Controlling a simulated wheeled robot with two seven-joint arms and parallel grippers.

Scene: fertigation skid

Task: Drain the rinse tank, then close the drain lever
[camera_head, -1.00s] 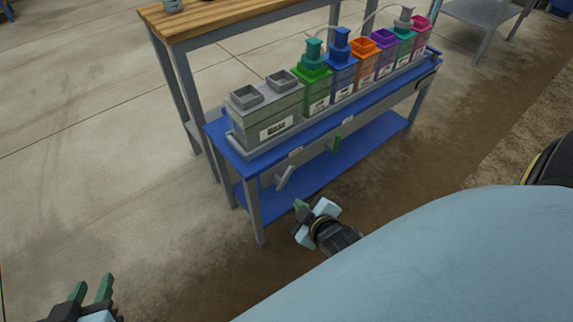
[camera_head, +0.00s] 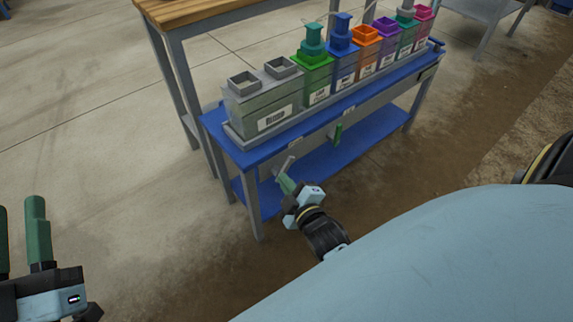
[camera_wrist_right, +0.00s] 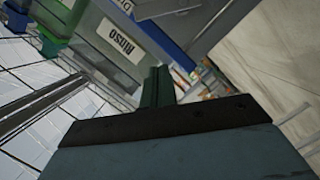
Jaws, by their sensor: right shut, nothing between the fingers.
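The grey rinse tank (camera_head: 262,112), with two square openings and a "Rinse" label, stands at the near left end of the blue-topped bench; it also shows in the right wrist view (camera_wrist_right: 104,30). A grey lever (camera_head: 287,164) hangs tilted from the bench front below it. My right gripper (camera_head: 284,180) is shut and empty, its green fingertips close to this lever's lower end; I cannot tell whether they touch. In the right wrist view the shut fingers (camera_wrist_right: 158,78) point toward the tank's side. My left gripper (camera_head: 20,205) is open and empty at the lower left, far from the bench.
A green lever (camera_head: 338,134) hangs farther right on the bench front. Several coloured tanks stand beside the rinse tank. A blue lower shelf (camera_head: 350,148) lies under the levers. A wooden-topped table (camera_head: 200,12) stands behind. The floor at left is clear.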

